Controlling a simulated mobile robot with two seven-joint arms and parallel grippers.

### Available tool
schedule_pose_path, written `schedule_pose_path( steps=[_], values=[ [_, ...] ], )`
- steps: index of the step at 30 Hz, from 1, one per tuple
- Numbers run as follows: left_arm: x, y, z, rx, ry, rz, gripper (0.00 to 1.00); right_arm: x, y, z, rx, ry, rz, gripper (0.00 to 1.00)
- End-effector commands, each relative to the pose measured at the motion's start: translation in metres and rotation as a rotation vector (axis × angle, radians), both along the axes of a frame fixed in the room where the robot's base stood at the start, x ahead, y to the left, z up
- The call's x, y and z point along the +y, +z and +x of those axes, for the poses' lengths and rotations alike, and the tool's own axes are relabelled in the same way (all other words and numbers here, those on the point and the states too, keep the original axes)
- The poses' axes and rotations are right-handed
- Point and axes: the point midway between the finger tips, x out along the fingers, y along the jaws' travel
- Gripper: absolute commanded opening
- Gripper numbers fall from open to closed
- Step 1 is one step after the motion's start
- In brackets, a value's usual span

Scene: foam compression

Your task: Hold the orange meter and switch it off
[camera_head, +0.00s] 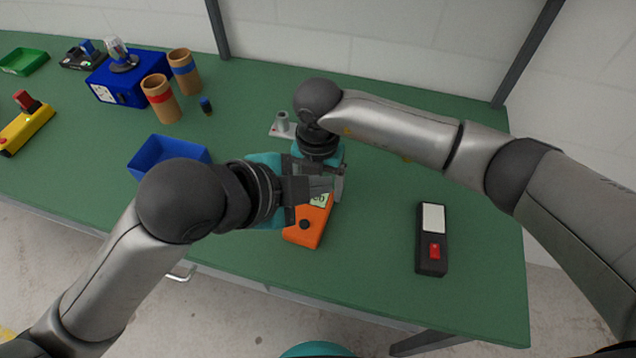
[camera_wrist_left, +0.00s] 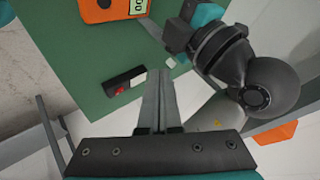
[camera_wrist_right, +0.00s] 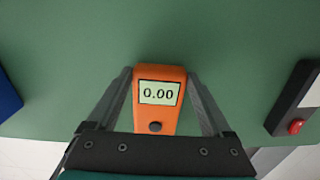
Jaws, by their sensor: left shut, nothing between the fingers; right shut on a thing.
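The orange meter (camera_head: 307,228) lies on the green table, its display partly hidden by my grippers in the head view. In the right wrist view the meter (camera_wrist_right: 171,125) shows a lit screen reading 0.00 and a dark round knob below it. My right gripper (camera_wrist_right: 160,76) is shut on the meter, one finger along each side. My left gripper (camera_head: 325,187) is shut and empty, just above the meter in the head view. In the left wrist view its fingers (camera_wrist_left: 160,74) touch each other, and part of the meter (camera_wrist_left: 92,12) shows at the top.
A black device with a red switch (camera_head: 432,262) lies to the right on the table (camera_head: 380,275). A blue bin (camera_head: 150,157) stands at left, beyond it cardboard tubes (camera_head: 160,100) and a blue box (camera_head: 117,92). Both my arms are close together over the meter.

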Motion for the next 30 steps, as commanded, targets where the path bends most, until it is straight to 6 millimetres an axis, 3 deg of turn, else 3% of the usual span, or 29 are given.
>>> schedule_pose_path(
  steps=[3, 9, 14, 30],
  values=[
    [0.018, -0.009, 0.003, 0.041, 0.099, -0.021, 0.00, 0.000, 0.000, 0.000, 0.000, 0.000, 0.001, 0.16],
    [0.034, -0.016, 0.006, 0.067, 0.178, -0.035, 0.00, 0.000, 0.000, 0.000, 0.000, 0.000, 0.001, 0.16],
    [0.036, -0.026, 0.006, 0.074, 0.189, -0.035, 0.00, 0.000, 0.000, 0.000, 0.000, 0.000, 0.001, 0.16],
    [0.035, -0.094, 0.006, 0.071, 0.184, -0.033, 0.00, 0.000, 0.000, 0.000, 0.000, 0.000, 0.001, 0.16]
  ],
)
